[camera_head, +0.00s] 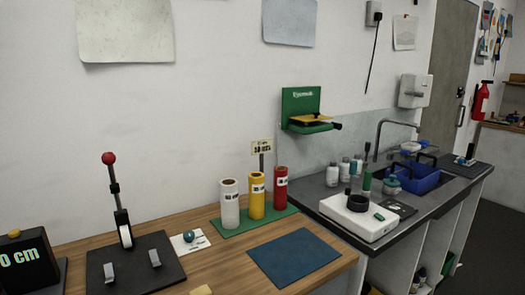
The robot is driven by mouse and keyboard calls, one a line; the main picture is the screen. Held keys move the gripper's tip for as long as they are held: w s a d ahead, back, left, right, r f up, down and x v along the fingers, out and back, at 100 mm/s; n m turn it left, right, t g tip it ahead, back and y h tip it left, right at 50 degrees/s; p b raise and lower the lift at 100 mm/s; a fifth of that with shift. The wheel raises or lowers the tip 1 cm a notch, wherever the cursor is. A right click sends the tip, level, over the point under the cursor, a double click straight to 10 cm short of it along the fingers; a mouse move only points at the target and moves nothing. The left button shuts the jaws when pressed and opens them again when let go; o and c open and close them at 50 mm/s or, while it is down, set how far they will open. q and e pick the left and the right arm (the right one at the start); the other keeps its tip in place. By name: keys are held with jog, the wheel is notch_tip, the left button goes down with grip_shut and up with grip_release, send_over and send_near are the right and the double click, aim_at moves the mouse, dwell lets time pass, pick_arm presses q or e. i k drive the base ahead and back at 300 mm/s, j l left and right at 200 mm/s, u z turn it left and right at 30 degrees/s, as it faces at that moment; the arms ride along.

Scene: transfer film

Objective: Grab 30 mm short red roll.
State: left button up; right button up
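A red roll (281,190) stands upright on a green base (225,232) on the wooden bench. It is the rightmost of three upright rolls and has a white label too small to read surely. A yellow roll (257,202) stands just left of it, and a whitish roll (230,212) stands left of the yellow one. A small sign (262,147) rises on a post behind the rolls. Neither of my grippers is in view.
A dark blue mat (294,257) lies bare in front of the rolls. A lever device (123,228) with a red knob stands on the left. A white balance-like device (345,221), several bottles and a blue basin (412,178) are on the dark counter at right.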

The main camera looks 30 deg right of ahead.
aim_at(280, 172)
jog(key=k+l, duration=0.1)
jog(key=l, duration=0.4)
jog(key=k+l, duration=0.1)
jog(key=l, duration=0.4)
jog(key=k+l, duration=0.1)
jog(key=l, duration=0.35)
jog(key=k+l, duration=0.15)
jog(key=l, duration=0.35)
jog(key=k+l, duration=0.1)
jog(key=l, duration=0.4)
